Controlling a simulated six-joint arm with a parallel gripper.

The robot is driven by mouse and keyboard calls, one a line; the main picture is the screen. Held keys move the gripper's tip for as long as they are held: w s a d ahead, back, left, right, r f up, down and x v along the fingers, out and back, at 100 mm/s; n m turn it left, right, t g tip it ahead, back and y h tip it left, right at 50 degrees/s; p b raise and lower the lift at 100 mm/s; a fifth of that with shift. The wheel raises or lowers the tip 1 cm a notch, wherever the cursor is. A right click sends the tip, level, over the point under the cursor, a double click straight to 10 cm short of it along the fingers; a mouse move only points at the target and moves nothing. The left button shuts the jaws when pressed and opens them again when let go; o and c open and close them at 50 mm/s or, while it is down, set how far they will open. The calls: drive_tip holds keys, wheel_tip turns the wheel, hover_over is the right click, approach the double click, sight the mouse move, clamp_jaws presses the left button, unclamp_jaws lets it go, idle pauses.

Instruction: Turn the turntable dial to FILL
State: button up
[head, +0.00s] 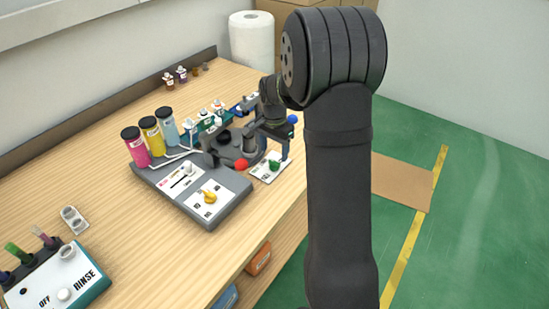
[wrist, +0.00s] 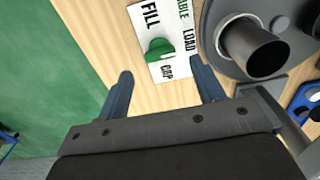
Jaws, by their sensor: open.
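The turntable dial is a small green knob (wrist: 158,50) on a white label plate (wrist: 148,16) printed FILL, LOAD and CAP. In the wrist view its bar lies near CAP; which way it points I cannot tell. The dial also shows small in the head view (head: 274,162). My gripper (wrist: 163,80) is open, its two fingers on either side of and short of the dial, with nothing between them. The dark grey turntable (wrist: 222,12) is right of the plate, with a dark cylinder in its holder (wrist: 262,52).
A grey dispenser base (head: 230,198) with a yellow knob (head: 209,197) and pink, yellow and blue bottles is left of the turntable. A RINSE box (head: 62,282) stands front left. A paper roll (head: 251,42) is at the back. The table edge is close to the dial plate.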

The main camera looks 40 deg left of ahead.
sight(274, 161)
drive_tip(key=shift+f, duration=2.2)
drive_tip(key=shift+c, duration=0.4)
drive_tip(key=c, duration=0.9)
